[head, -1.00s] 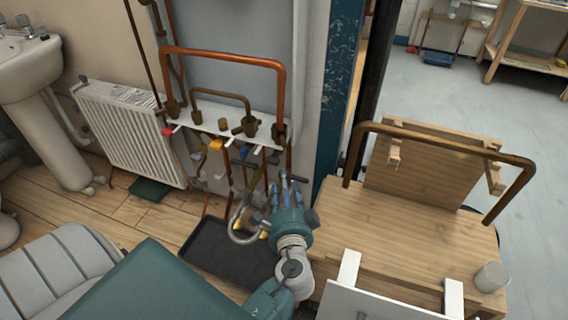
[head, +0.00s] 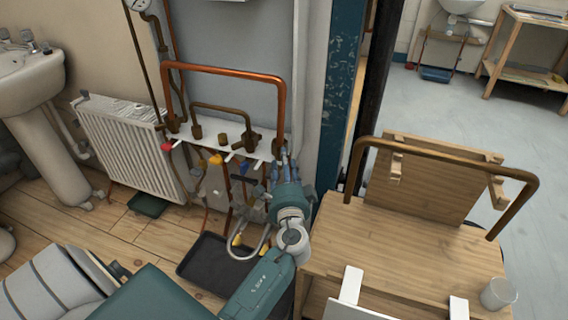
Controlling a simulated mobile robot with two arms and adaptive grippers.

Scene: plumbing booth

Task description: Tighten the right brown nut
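The orange copper pipe (head: 225,70) arches over a white wall-mounted board. Its right leg comes down to the right brown nut (head: 279,146) at the board's right end. A matching brown nut (head: 173,123) is at the left leg. My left gripper (head: 281,160) is just below and in front of the right nut, pointing up at it. The fingers are small and dark against pipes. I cannot tell whether they touch the nut or how far they are open. My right gripper is not in view.
A smaller brown pipe (head: 222,109) with fittings stands on the white board (head: 208,133). Red, yellow and blue valve handles hang below it. A black tray (head: 214,262) lies on the floor. A wooden bench (head: 400,245) with another bent pipe (head: 450,152) stands right.

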